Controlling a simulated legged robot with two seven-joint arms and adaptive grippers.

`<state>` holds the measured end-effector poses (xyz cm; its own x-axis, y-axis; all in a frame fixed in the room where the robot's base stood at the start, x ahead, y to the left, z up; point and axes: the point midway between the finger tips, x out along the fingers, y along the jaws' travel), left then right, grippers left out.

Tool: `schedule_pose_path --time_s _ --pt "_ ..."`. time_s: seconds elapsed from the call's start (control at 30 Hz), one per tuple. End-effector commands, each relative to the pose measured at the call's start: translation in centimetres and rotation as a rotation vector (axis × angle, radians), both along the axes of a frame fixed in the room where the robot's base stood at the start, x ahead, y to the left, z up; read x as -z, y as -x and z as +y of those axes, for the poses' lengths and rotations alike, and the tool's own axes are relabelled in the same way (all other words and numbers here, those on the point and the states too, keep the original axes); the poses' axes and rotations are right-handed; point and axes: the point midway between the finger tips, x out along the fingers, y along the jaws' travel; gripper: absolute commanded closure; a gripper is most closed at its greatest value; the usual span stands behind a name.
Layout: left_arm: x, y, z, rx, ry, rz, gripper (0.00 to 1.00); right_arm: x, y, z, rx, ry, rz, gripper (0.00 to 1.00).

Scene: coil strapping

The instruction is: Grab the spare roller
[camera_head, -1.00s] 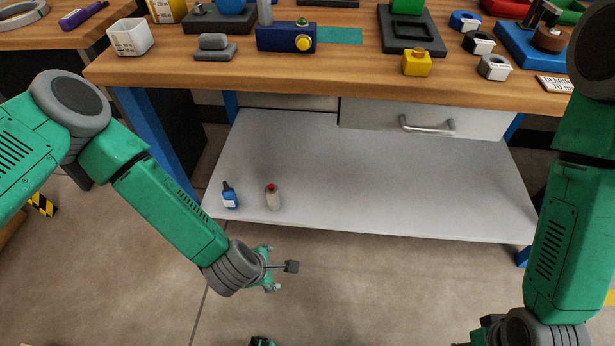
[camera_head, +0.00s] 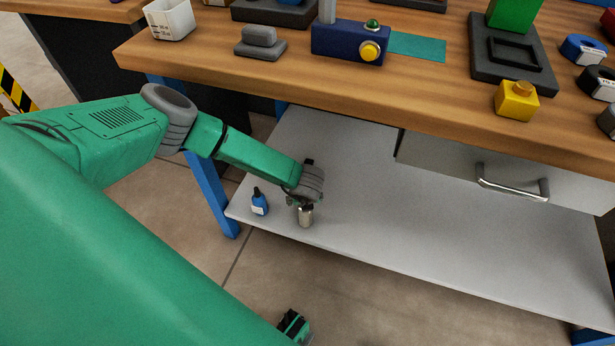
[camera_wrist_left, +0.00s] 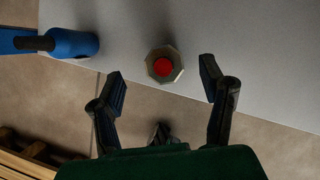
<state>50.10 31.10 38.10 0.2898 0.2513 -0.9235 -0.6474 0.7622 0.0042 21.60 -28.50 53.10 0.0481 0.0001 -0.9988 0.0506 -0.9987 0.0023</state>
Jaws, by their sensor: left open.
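A small pale grey cylinder, which looks like the spare roller (camera_head: 306,217), stands upright near the front edge of the lower shelf (camera_head: 350,225). In the left wrist view I see it end-on as a faceted roller (camera_wrist_left: 177,72) with a red centre. My left gripper (camera_head: 303,199) is just above it in the head view and hides its red top. In the wrist view the left gripper (camera_wrist_left: 162,84) is open and empty, with the roller ahead of and between its fingertips, nearer the right one.
A blue bottle (camera_head: 259,203) with a dark nozzle stands left of the roller. The workbench top (camera_head: 410,105) overhangs the shelf, with a drawer (camera_head: 440,165) beneath it. A blue table leg (camera_head: 212,195) stands at the left. The shelf is clear to the right.

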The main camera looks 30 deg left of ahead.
Motion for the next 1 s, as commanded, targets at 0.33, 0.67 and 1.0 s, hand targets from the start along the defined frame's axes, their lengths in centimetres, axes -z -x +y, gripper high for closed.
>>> schedule_pose_path --time_s 0.33,0.67,1.0 --pt "3.8 -1.0 0.1 0.001 -0.004 0.001 0.36 2.4 0.0 0.1 -0.001 -0.001 -0.001 0.60" --pt "5.7 -1.8 0.8 0.002 -0.002 -0.001 0.36 3.4 0.0 0.0 0.000 0.000 -0.001 0.60" --pt "5.6 -1.8 0.8 0.002 -0.002 0.001 1.00 3.3 0.0 0.1 -0.001 0.000 -0.001 0.60"
